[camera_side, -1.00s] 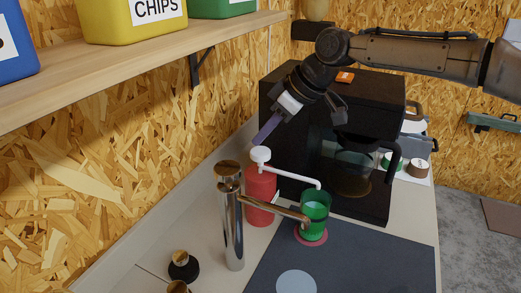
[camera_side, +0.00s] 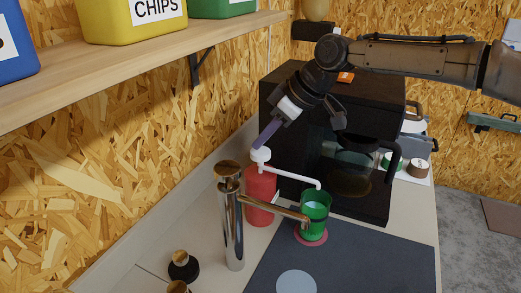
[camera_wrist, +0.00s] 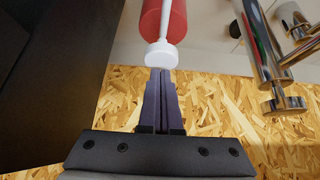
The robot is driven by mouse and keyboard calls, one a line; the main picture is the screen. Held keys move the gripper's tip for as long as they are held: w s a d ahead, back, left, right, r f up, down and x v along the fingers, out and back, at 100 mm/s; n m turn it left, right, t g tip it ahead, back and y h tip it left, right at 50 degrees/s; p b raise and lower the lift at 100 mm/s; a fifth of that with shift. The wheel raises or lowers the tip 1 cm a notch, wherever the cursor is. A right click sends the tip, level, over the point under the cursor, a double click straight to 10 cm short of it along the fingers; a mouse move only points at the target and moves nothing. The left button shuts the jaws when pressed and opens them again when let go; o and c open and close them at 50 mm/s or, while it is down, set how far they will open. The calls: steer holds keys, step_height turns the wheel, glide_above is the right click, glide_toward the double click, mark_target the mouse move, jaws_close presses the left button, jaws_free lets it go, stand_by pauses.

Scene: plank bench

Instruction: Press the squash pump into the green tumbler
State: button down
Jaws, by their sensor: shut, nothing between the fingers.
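The squash pump is a red bottle (camera_side: 260,190) with a white pump head (camera_side: 260,155) and a long white spout (camera_side: 292,176). The green tumbler (camera_side: 316,204) stands upright on a pink round coaster (camera_side: 311,236), with the spout's end over its rim. My gripper (camera_side: 256,146) is shut with its purple fingers pointing down at the pump head; the tips are at or just above its top. In the wrist view the shut fingertips (camera_wrist: 160,72) meet the edge of the white pump head (camera_wrist: 161,55); contact is hard to tell. The tumbler is not in the wrist view.
A tall chrome tap (camera_side: 233,225) stands in front of the bottle, its brass spout reaching toward the tumbler. A black coffee machine (camera_side: 290,110) stands behind. A wooden shelf (camera_side: 130,75) is at upper left. The dark mat (camera_side: 350,262) is mostly clear.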

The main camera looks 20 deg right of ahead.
mark_target(263, 152)
steer(key=shift+f, duration=0.95)
steer(key=shift+r, duration=2.8)
